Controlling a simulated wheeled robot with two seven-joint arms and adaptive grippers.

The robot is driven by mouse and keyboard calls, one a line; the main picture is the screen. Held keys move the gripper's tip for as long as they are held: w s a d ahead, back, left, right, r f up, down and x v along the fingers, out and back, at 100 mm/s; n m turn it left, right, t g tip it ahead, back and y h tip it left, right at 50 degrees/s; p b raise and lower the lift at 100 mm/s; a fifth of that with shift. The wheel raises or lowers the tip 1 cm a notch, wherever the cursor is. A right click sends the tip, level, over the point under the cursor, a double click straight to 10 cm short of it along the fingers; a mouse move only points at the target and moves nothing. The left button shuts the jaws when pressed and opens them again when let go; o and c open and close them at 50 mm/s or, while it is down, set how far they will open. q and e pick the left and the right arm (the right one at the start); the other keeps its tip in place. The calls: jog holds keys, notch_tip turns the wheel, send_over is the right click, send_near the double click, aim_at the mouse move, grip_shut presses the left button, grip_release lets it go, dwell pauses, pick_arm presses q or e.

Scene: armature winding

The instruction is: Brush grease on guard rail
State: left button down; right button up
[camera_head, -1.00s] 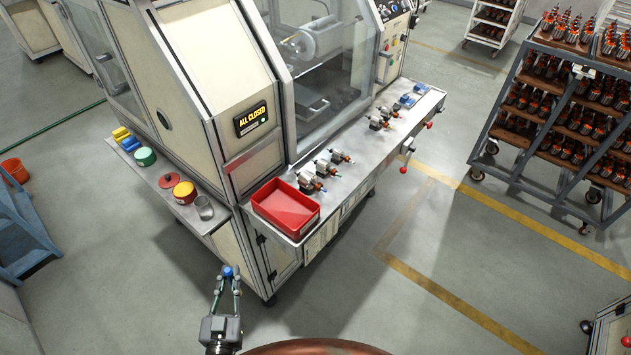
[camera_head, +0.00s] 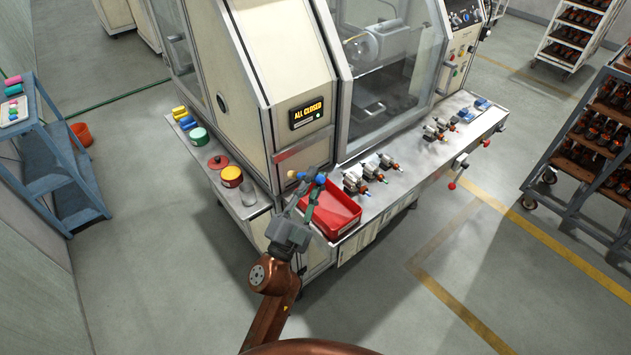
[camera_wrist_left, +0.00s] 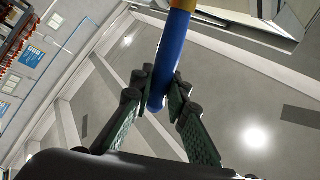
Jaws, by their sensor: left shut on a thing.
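My left gripper (camera_head: 312,188) is shut on a blue-handled brush (camera_head: 320,179). In the left wrist view the blue handle (camera_wrist_left: 170,65) sits between the two fingers, with a yellow-orange part at the top edge. The brush's bristles cannot be made out. In the head view the gripper appears in front of the red tray and the machine's front corner. I cannot tell which part is the guard rail. My right gripper is not in view.
A red tray (camera_head: 336,212) and several armatures (camera_head: 366,170) rest on the machine's front ledge. A red lid (camera_head: 218,162), a clear glass (camera_head: 247,192) and a green tin (camera_head: 198,136) are on the side shelf.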

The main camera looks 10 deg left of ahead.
aim_at(300, 174)
pick_arm(q)
jog(key=shift+w+a, duration=0.6)
jog(key=shift+a, duration=0.2)
jog(key=shift+w+a, duration=0.6)
jog(key=shift+a, duration=0.2)
jog(key=shift+w+a, duration=0.5)
jog(key=shift+a, duration=0.2)
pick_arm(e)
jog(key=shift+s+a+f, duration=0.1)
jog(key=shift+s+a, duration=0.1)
pick_arm(q)
jog(key=shift+w+a, duration=0.45)
jog(key=shift+a, duration=0.1)
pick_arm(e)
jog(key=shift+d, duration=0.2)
pick_arm(q)
jog(key=shift+d, duration=0.1)
